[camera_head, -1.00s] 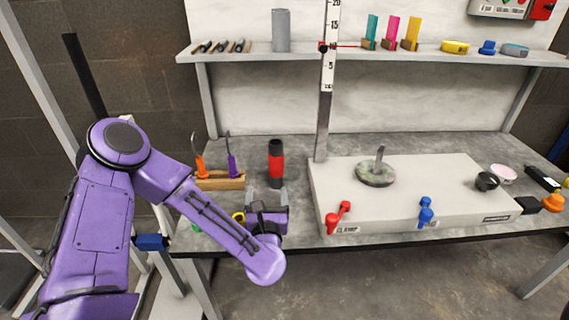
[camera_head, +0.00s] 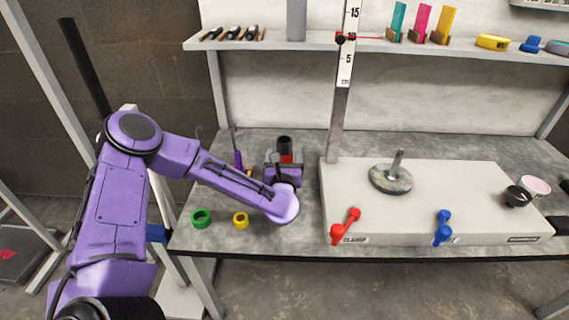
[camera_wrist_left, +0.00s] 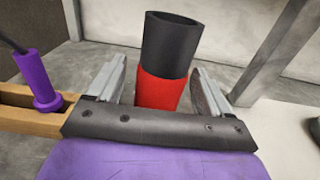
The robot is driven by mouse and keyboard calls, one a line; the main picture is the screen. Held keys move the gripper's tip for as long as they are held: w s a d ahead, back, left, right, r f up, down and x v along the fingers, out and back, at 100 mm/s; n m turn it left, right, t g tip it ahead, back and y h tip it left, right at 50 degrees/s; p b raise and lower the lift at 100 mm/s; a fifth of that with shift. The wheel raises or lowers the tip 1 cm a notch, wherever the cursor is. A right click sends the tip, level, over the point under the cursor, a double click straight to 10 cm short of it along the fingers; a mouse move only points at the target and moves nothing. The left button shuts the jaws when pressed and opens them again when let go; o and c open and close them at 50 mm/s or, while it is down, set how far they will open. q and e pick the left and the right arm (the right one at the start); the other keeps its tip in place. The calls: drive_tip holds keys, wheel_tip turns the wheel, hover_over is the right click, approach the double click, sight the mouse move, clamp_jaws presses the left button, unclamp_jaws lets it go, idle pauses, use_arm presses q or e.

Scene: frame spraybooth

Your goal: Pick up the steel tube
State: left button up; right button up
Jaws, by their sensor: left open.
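An upright hollow tube (camera_head: 285,143) with dark ends and a red middle stands on the bench in the head view, partly hidden by my left gripper. It also shows in the left wrist view (camera_wrist_left: 168,50), with its dark open end up and red part below. My left gripper (camera_head: 284,157) is open, and in the wrist view its fingers (camera_wrist_left: 160,72) stand on either side of the red part. A gap shows at the left finger; I cannot tell whether the right one touches. A plain grey cylinder (camera_head: 296,20) stands on the shelf. My right gripper is not in view.
A wooden holder (camera_wrist_left: 30,118) with a purple-handled tool (camera_head: 237,158) is close left of the gripper. A green ring (camera_head: 201,218) and yellow ring (camera_head: 241,220) lie in front. A pale block (camera_head: 440,175) with an upright ruler (camera_head: 343,80) stands to the right.

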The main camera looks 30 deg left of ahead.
sight(284, 152)
use_arm(q)
drive_tip(key=shift+w+a, duration=0.1)
drive_tip(key=shift+w, duration=0.1)
clamp_jaws()
drive_tip(key=shift+r, duration=0.15)
drive_tip(key=shift+r, duration=0.3)
wheel_tip(284, 152, up, 3)
drive_tip(key=shift+f+p, duration=0.15)
drive_tip(key=shift+p, duration=0.3)
drive_tip(key=s+d+r+p, duration=0.3)
drive_tip(key=s+r, duration=0.1)
drive_tip(key=s, duration=0.2)
drive_tip(key=s+d+r+p, duration=0.3)
drive_tip(key=s+r+p, duration=0.1)
drive_tip(key=s+r, duration=0.1)
drive_tip(key=shift+s+r, duration=0.3)
drive_tip(key=shift+s, duration=0.6)
